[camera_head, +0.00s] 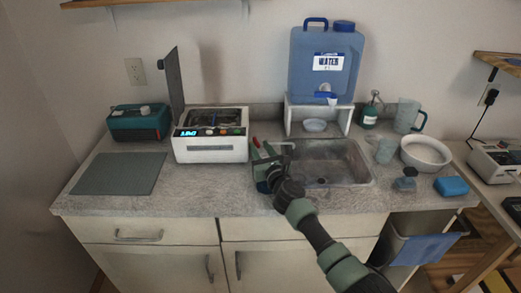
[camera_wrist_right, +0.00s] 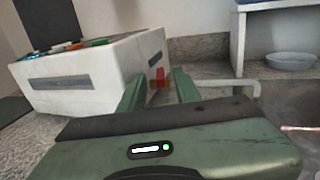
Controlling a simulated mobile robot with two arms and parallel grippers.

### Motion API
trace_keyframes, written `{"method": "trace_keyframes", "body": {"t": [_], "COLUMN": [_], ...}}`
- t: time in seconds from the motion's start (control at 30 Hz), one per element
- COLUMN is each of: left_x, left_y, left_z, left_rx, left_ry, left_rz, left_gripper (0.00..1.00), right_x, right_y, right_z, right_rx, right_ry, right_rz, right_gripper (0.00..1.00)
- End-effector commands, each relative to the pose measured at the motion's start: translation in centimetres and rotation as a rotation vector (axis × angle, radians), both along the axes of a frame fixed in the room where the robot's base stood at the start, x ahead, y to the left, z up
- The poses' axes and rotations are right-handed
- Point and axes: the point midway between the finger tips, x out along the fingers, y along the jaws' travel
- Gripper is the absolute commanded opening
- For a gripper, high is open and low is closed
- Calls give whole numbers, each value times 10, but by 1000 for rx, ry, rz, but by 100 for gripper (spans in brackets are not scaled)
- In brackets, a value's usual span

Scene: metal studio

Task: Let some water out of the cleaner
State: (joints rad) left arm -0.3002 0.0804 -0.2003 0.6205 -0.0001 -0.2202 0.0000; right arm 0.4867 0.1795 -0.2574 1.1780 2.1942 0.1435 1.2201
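The cleaner (camera_head: 211,148) is a white box with an open top, a raised dark lid, a lit blue display and coloured buttons. It stands on the counter left of the sink. In the right wrist view its white side (camera_wrist_right: 90,75) fills the upper left. A small red valve handle (camera_wrist_right: 160,76) with a yellowish part below shows near its right end. My right gripper (camera_head: 263,154) is beside the cleaner's right side. Its two green fingers (camera_wrist_right: 158,88) are apart, with the handle seen between them; contact cannot be told. My left gripper is not in view.
The sink (camera_head: 345,165) lies right of the gripper, with a faucet at its left edge. A blue water jug (camera_head: 305,75) stands on a white stand (camera_head: 345,118) behind. A white bowl (camera_head: 425,165), pitcher and sponge (camera_head: 451,186) are right. A grey mat (camera_head: 118,174) lies left.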

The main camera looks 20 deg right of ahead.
Motion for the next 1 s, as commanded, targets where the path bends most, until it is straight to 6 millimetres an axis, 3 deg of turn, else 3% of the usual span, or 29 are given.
{"method": "trace_keyframes", "body": {"t": [0.07,0.2,0.47,0.8,1.0], "left_x": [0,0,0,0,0], "left_y": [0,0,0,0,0], "left_z": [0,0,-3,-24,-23], "left_rx": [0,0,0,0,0], "left_ry": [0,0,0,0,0], "left_rz": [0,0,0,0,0], "left_gripper": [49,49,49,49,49], "right_x": [0,0,0,1,1], "right_y": [0,0,4,15,15], "right_z": [0,0,-1,-2,1], "right_rx": [0,0,3,5,0], "right_ry": [0,0,-2,-3,-2], "right_rz": [0,0,-18,-200,-216], "right_gripper": [33,0,0,0,0]}}
